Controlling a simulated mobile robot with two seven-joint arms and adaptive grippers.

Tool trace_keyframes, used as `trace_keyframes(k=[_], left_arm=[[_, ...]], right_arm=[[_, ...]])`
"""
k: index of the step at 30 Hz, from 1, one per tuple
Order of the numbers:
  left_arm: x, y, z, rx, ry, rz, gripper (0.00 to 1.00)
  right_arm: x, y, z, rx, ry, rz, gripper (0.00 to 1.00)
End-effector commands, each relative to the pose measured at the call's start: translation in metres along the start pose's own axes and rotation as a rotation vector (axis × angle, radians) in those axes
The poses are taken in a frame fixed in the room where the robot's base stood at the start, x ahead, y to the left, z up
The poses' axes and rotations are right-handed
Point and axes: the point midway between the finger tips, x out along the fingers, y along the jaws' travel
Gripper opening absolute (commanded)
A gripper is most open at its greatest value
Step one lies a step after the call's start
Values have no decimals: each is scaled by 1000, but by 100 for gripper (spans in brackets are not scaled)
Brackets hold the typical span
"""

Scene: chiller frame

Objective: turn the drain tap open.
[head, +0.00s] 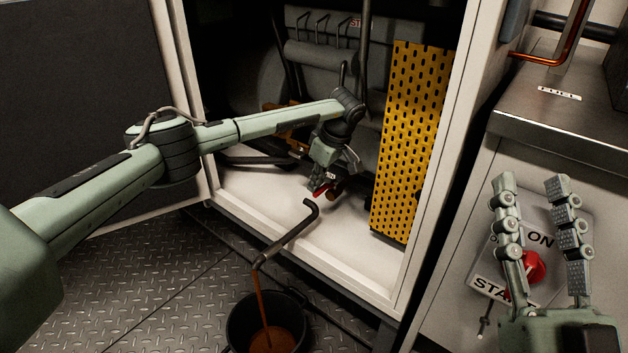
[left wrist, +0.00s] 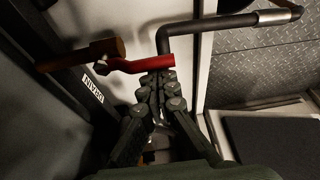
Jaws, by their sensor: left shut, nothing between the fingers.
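The drain tap has a red lever (head: 323,190) low inside the open cabinet. In the left wrist view the red lever (left wrist: 148,64) extends sideways from a copper-brown pipe stub (left wrist: 100,50), near a DRAIN label (left wrist: 92,90). My left gripper (head: 316,184) is shut and empty, its fingertips right at the lever; in the left wrist view the fingertips (left wrist: 158,82) meet or nearly meet it. Contact is unclear. A dark bent drain pipe (head: 286,234) pours brown liquid (head: 262,305) into a black bucket (head: 234,325). My right gripper (head: 531,183) is open and empty.
A red rotary switch (head: 533,266) on an ON/START panel lies behind my right gripper's fingers. A yellow perforated guard (head: 408,140) stands to the right of the tap. The cabinet's white frame (head: 330,262) edges the opening. The cabinet door (head: 85,110) stands open at left.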

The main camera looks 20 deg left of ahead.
Motion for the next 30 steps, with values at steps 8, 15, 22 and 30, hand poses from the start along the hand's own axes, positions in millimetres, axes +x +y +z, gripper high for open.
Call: trace_keyframes(k=[8, 15, 22, 30], left_arm=[[-3, 1, 14, 16, -17, 4, 0], [-2, 1, 14, 18, -18, 5, 0], [-12, 2, 14, 18, -19, 9, 0], [-66, 2, 7, 11, -8, 9, 0]], right_arm=[[0, 0, 2, 1, -14, 0, 40], [0, 0, 2, 1, -14, 0, 40], [0, 0, 2, 0, -14, -1, 40], [0, 0, 2, 0, -13, -1, 40]])
